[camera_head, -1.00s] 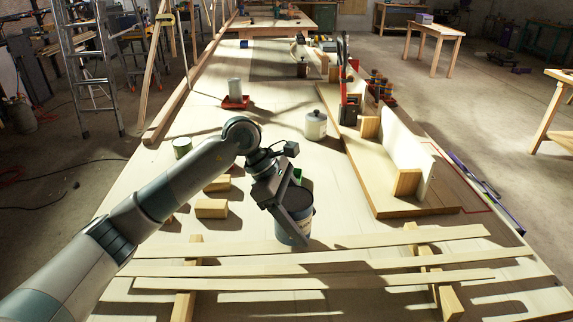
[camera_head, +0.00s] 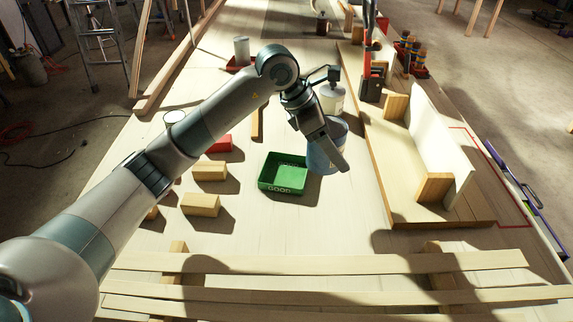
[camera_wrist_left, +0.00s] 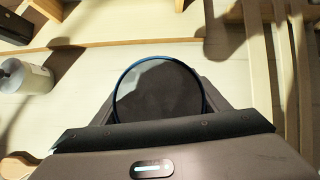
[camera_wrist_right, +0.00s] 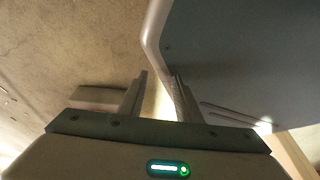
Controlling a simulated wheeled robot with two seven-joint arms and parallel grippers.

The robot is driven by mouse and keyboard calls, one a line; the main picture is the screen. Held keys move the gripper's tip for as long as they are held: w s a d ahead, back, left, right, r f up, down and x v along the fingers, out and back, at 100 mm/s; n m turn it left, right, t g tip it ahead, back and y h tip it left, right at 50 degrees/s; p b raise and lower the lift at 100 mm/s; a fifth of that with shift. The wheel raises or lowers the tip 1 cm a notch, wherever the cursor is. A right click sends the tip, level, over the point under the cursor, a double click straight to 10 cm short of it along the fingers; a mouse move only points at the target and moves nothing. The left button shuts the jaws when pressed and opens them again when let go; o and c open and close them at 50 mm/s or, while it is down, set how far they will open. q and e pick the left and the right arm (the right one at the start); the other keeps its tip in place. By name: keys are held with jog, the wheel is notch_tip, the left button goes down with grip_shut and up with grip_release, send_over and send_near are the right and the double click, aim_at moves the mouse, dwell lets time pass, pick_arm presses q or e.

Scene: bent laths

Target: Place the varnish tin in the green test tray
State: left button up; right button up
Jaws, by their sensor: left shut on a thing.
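The blue varnish tin (camera_head: 327,158) is in the jaws of my left gripper (camera_head: 333,152), just right of the green test tray. In the left wrist view its dark round top (camera_wrist_left: 160,92) with a blue rim sits between the fingers. Its label is unreadable and part of its side is hidden by a finger. I cannot tell how high its base is above the table. The green test tray (camera_head: 282,188), marked GOOD, lies on the table and looks empty. My right gripper (camera_wrist_right: 160,88) is open and empty in the right wrist view.
Wooden blocks (camera_head: 201,205) and a red block (camera_head: 219,143) lie left of the tray. A white can (camera_head: 332,100) stands behind the tin. A wooden board with a white upright panel (camera_head: 440,135) is at right. Long laths (camera_head: 330,262) cross the front.

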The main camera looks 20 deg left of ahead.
pick_arm(q)
jog(key=shift+s+r, duration=0.1)
pick_arm(e)
jog(key=shift+s, duration=0.2)
jog(key=shift+s+r, duration=0.1)
